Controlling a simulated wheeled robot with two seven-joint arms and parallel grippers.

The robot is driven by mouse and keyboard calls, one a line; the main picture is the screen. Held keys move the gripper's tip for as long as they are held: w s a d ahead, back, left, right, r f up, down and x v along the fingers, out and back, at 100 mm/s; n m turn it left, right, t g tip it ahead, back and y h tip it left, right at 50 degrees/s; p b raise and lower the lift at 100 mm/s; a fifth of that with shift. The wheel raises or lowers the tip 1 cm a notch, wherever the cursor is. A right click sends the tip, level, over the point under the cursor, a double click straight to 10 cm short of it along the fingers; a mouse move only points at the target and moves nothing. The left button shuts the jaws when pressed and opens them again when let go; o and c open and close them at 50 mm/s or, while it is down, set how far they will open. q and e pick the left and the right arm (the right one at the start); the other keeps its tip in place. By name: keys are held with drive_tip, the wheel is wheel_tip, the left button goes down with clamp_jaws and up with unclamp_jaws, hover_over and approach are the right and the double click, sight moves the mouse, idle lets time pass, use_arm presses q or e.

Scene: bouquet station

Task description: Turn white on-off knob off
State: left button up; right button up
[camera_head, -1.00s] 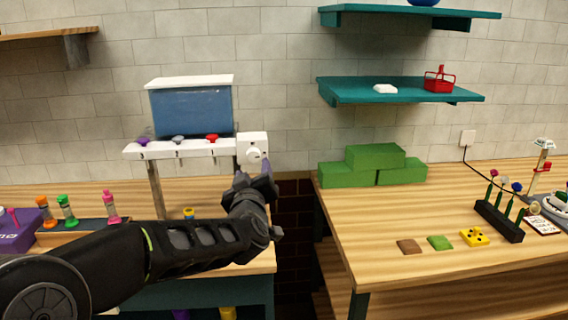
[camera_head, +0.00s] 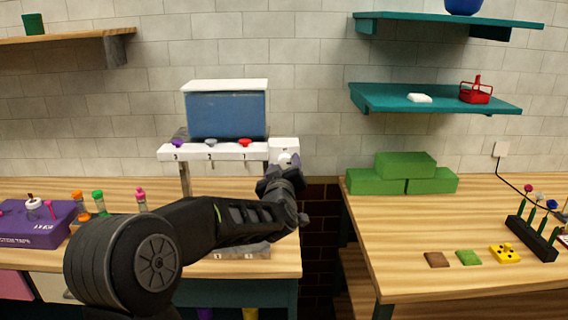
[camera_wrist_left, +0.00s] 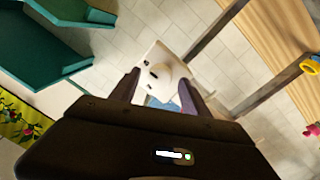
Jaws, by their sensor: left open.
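The white on-off knob (camera_head: 284,159) sits on the white panel (camera_head: 284,146) at the right end of the dispenser's white rail. My left gripper (camera_head: 282,172) is just in front of and below it, partly covering it. In the left wrist view, the knob (camera_wrist_left: 160,70) shows on the panel between the two open fingers of my left gripper (camera_wrist_left: 157,92). The fingers appear apart from the knob, though the exact gap is hard to judge. My right gripper is not in view.
A blue tank (camera_head: 226,114) stands above the rail (camera_head: 212,152), which carries purple, grey and red knobs. The left table holds a purple box (camera_head: 38,222) and small bottles. Green blocks (camera_head: 404,172) lie on the right table. Teal shelves (camera_head: 435,98) hang at the upper right.

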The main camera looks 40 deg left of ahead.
use_arm(q)
clamp_jaws()
idle(0.7)
